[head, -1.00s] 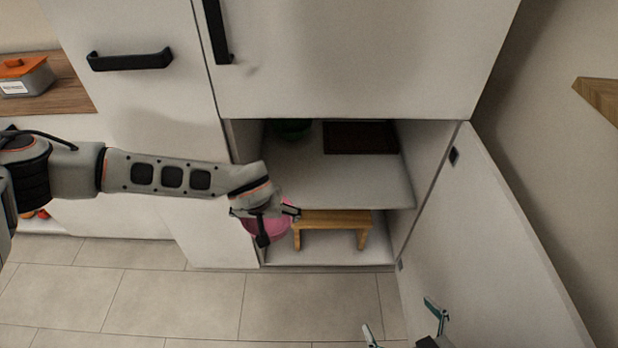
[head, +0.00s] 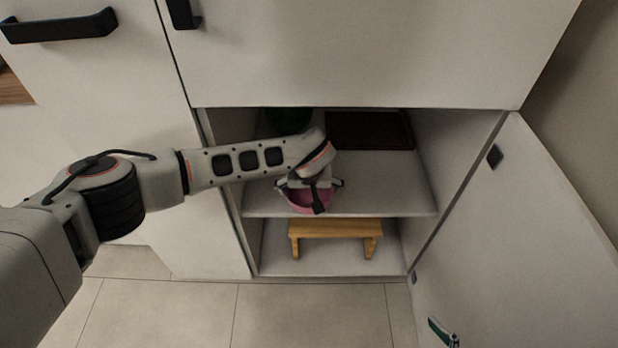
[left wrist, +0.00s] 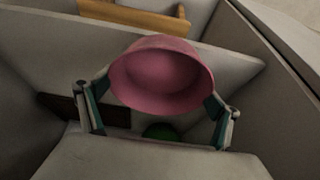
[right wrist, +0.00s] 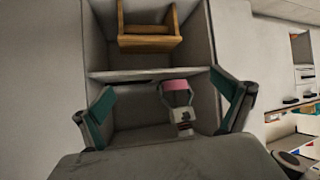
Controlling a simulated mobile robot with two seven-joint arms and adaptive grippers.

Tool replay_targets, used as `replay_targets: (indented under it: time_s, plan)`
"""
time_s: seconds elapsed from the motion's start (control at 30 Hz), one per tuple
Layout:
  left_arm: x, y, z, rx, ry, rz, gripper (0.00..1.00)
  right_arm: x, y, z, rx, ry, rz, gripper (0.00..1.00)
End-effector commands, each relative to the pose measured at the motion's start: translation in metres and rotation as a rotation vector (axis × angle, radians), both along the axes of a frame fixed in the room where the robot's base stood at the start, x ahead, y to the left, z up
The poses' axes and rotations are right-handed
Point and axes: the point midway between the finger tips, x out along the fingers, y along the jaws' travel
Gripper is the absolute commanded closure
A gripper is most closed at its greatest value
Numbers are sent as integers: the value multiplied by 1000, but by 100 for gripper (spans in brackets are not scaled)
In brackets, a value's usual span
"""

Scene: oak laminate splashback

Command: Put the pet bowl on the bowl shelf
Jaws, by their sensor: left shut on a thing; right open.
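The pink pet bowl (head: 299,202) is in my left gripper (head: 309,187), at the front of the open cupboard's upper shelf (head: 388,193). In the left wrist view the bowl (left wrist: 160,78) sits between the two fingers, which grip its sides. In the head view it overlaps the shelf's front edge; I cannot tell whether it touches the board. The bowl also shows small in the right wrist view (right wrist: 176,86). My right gripper (right wrist: 163,110) is open and empty, away from the bowl; only part of it shows at the head view's bottom edge.
A green bowl (head: 289,121) stands at the upper shelf's back left, partly behind my arm. A wooden stool (head: 335,230) stands in the lower compartment. The open door (head: 520,230) bounds the right side.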

Motion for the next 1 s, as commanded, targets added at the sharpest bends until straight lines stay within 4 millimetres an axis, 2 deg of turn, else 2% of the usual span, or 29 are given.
replay_targets:
  time_s: [0.03,0.2,0.33,0.5,0.73,0.8,1.0]
  plan:
    - [10,0,-15,-2,16,6,35,-3,4,-8,17,14,-3,0]
    - [46,0,-14,-1,14,3,35,2,17,0,77,-5,-12,0]
    - [64,0,-8,0,9,3,35,6,23,7,107,-20,-17,0]
    - [70,0,-7,0,4,0,35,8,25,11,122,-28,-20,0]
    - [68,0,-40,-1,10,0,35,10,31,14,158,-34,-28,0]
    - [69,0,-39,0,4,-1,39,12,33,18,165,-42,-27,0]
    - [71,1,-34,0,-1,-1,40,15,33,22,166,-50,-26,0]
